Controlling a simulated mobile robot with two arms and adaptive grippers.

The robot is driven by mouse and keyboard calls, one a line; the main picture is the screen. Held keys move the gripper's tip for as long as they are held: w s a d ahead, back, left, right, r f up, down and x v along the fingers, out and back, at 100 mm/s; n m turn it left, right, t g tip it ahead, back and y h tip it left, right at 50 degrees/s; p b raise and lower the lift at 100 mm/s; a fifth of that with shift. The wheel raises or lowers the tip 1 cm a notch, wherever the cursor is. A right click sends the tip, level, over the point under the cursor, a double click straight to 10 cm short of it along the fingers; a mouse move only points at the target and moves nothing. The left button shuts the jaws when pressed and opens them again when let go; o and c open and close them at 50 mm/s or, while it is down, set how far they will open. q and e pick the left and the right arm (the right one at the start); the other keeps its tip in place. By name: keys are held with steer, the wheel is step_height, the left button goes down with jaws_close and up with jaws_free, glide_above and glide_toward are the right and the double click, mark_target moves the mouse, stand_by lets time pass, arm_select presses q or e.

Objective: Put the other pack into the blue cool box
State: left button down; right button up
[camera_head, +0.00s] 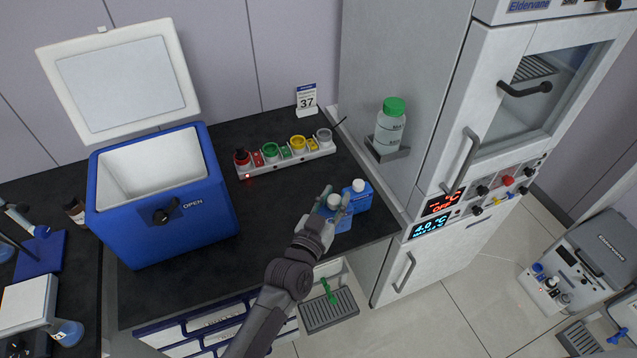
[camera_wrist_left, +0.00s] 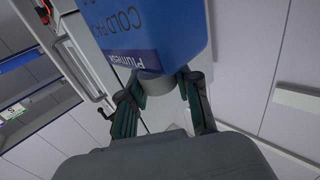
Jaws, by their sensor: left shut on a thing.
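The blue cool box (camera_head: 165,222) stands on the dark bench at the left. Its lid (camera_head: 125,78) is up, and its white inside shows; I see no pack in the visible part. My left gripper (camera_head: 334,201) is shut on the white cap of a blue cold pack (camera_head: 343,223), near the right end of the bench. In the left wrist view, this pack (camera_wrist_left: 158,30) shows its "COLD PACK" lettering, with the fingers around its cap. A second blue pack (camera_head: 359,198) with a white cap is right beside it. I cannot tell whether the held pack touches the bench.
A green-capped bottle (camera_head: 391,127) sits on a bracket on the tall cabinet (camera_head: 450,130) at the right. The bench (camera_head: 255,230) before the rack is clear.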

arm_select(q)
steer(key=shift+s+d+r+p, duration=0.35)
steer(key=shift+s+d+r, duration=0.2)
steer(key=s+a+f+n+y+b, duration=0.1)
steer(key=s+a+n+y+b, duration=0.1)
steer(key=a, duration=0.7)
steer(key=s+a+f+n+t+y+b, duration=0.1)
steer(key=s+a+n+y+b, duration=0.1)
steer(key=s+a+y+b, duration=0.2)
steer(key=s+a+n+t+y+b, duration=0.1)
steer(key=s+a+n+y+b, duration=0.1)
steer(key=s+a+b, duration=0.5)
steer(key=s+a+y, duration=0.1)
steer(key=s+a, duration=0.2)
steer(key=a, duration=0.4)
steer(key=shift+a+f, duration=0.25)
steer(key=shift+f, duration=0.15)
arm_select(e)
step_height(320, 180, down, 12)
steer(key=shift+a, duration=0.2)
steer(key=shift+c, duration=0.3)
